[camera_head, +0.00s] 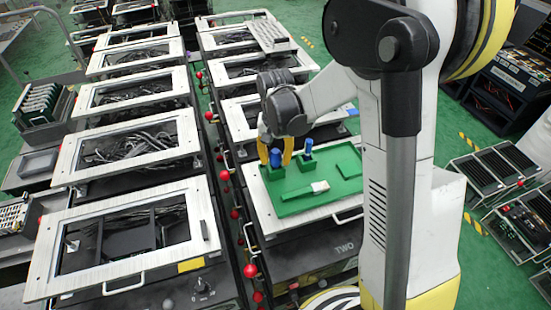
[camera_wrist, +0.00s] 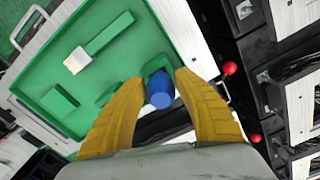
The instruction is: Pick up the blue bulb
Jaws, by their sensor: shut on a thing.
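A blue bulb (camera_wrist: 159,92) stands between the two yellow fingers of my gripper (camera_wrist: 162,84) in the wrist view, with a green holder (camera_wrist: 154,65) beside it. In the head view my gripper (camera_head: 275,157) points down at the left of the green tray (camera_head: 290,193). Its fingers are shut on this blue bulb (camera_head: 275,159), which is partly hidden by them. The bulb is low, at its green holder; I cannot tell whether it has left it. A second blue piece (camera_head: 308,148) stands upright in another green holder just to the right.
A green block with a white end (camera_head: 319,187) lies on the tray; it also shows in the wrist view (camera_wrist: 78,60). Red ball-ended levers (camera_head: 250,270) line the gap left of the tray's bench. Framed bins (camera_head: 130,236) stand further left.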

